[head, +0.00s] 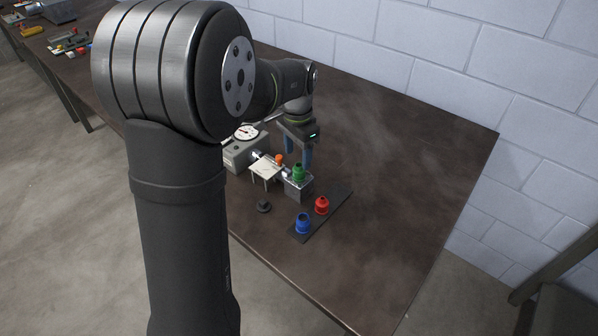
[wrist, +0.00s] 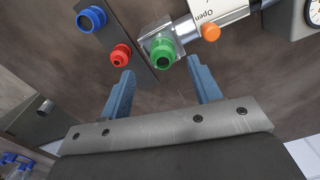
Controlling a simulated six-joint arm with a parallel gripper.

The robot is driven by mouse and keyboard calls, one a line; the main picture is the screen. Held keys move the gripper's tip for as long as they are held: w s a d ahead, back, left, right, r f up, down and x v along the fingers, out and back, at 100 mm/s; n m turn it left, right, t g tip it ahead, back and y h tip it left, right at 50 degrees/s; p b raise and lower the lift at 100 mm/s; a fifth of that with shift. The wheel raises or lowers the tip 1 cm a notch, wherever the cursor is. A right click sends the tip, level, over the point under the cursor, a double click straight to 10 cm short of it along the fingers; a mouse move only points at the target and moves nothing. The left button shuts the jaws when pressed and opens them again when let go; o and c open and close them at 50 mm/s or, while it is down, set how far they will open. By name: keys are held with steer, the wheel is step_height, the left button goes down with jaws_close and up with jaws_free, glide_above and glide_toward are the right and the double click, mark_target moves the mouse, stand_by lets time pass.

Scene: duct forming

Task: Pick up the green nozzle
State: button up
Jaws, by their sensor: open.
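The green nozzle (head: 299,172) stands upright on top of a small grey metal block (head: 299,189) on the dark table. It also shows in the wrist view (wrist: 162,54), just beyond my fingertips and roughly between their lines. My gripper (head: 298,157) has blue fingers and is open and empty, above and behind the nozzle in the head view. In the wrist view my gripper (wrist: 160,74) has one finger on each side, apart from the nozzle. One finger is partly hidden in the head view.
A red nozzle (head: 322,205) and a blue nozzle (head: 303,223) stand on a dark strip (head: 338,205). A labelled white plate (head: 266,168), an orange knob (head: 279,159) and a gauge (head: 246,132) lie left of the block. A small dark knob (head: 263,206) is nearby. The table's right side is clear.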

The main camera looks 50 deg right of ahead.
mark_target(299, 165)
steer(key=f, duration=0.5)
steer(key=shift+d+f, duration=0.2)
steer(key=shift+d, duration=0.1)
steer(key=c, duration=1)
steer(key=shift+c, duration=0.2)
steer(key=shift+r, duration=0.15)
